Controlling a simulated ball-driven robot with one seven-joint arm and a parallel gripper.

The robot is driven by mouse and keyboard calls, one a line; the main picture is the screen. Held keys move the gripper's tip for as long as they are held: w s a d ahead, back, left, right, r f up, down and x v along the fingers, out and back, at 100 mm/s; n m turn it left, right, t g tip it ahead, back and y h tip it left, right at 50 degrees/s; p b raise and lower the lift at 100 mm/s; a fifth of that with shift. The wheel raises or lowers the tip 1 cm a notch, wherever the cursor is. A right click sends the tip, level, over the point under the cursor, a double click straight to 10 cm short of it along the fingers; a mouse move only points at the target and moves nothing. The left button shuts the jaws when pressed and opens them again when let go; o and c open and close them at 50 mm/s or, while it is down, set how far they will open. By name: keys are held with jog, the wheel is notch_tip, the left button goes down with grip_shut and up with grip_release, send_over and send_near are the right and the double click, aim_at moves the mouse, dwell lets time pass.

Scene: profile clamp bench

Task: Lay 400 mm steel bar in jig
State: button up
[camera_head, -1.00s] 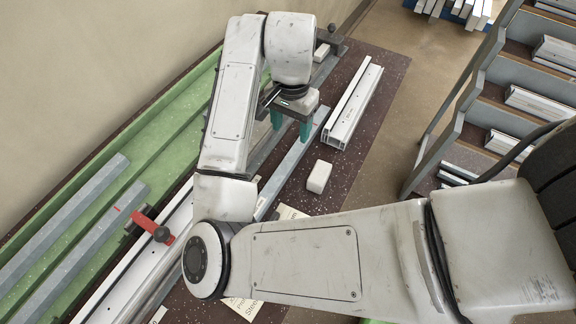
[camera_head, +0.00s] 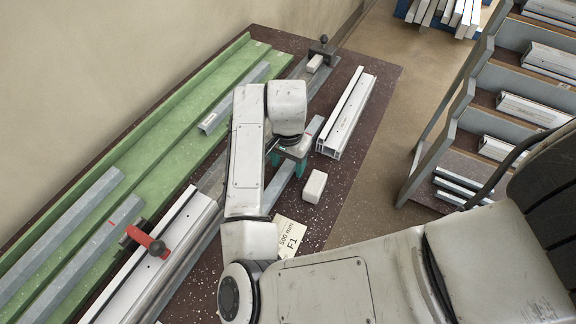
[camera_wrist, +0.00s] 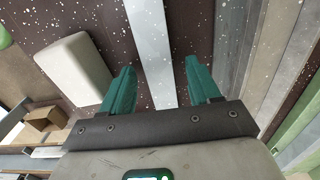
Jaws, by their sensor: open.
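A light grey steel bar (camera_head: 281,184) lies on the dark speckled bench, partly hidden by my arm and gripper. My gripper (camera_head: 289,164) is open above it. In the wrist view the bar (camera_wrist: 151,48) runs between my two green fingers (camera_wrist: 162,88), apart from both. I cannot tell how far above the bar the fingertips are. A long grey channel with a black-knobbed stop (camera_head: 323,48) at its far end looks like the jig; a white block (camera_head: 314,64) sits in it. My arm hides the channel's middle.
Several bars lie on the green stepped rack (camera_head: 160,135) at left. A clamp with a red handle (camera_head: 147,241) is on a white profile. A white block (camera_head: 315,186) and a white profile (camera_head: 346,118) stand right of my gripper. A 500 mm card (camera_head: 290,238) lies in front.

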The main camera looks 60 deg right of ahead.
grip_shut()
dwell(0.5)
